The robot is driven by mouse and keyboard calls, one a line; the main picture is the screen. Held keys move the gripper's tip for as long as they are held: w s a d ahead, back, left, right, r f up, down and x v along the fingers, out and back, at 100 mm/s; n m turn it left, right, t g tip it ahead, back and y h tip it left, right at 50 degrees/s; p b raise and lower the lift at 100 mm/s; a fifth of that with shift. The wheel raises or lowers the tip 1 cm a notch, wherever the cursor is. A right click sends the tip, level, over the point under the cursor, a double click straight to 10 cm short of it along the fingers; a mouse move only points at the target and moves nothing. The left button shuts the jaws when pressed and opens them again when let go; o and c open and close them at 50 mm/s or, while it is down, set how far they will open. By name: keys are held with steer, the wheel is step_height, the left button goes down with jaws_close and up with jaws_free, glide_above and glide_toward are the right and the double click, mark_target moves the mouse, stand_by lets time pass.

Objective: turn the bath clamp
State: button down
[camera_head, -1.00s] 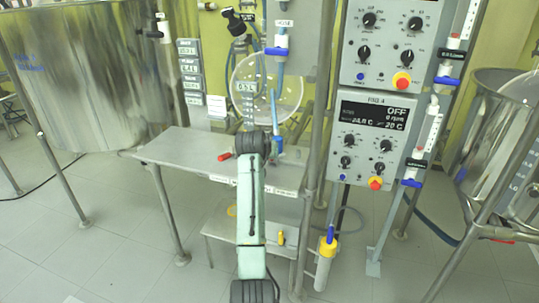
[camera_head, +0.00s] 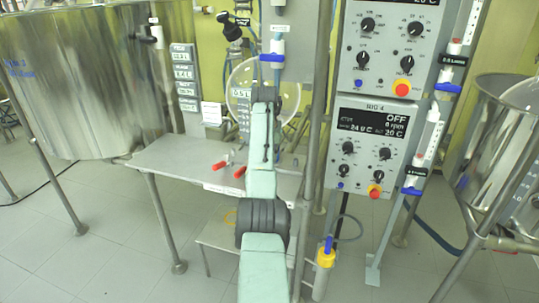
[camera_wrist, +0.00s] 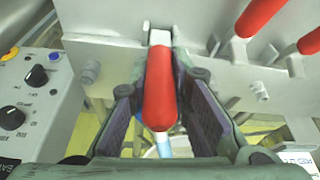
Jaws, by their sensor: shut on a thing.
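A red clamp handle (camera_wrist: 160,98) with a pale metal base stands between the fingers of my gripper (camera_wrist: 161,80) in the wrist view. The gripper is shut on this handle, one dark pad on each side. Which clamp it belongs to cannot be read here. In the head view my own arm hides the gripper and the held handle. Two red handles, one on the left (camera_head: 219,165) and one on the right (camera_head: 239,172), show at the shelf left of my arm.
A control box (camera_head: 368,145) reading OFF and 20 C hangs right of my arm; knobs also show at the wrist view's left. A steel vessel (camera_head: 90,80) stands left. A grey metal shelf (camera_head: 170,165) and round glass vessel (camera_head: 240,75) lie around the arm.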

steer(key=shift+d, duration=0.1)
stand_by(0.3)
steer(key=c, duration=1.5)
jaws_free()
steer(key=v, duration=1.2)
steer(key=shift+w, duration=0.25)
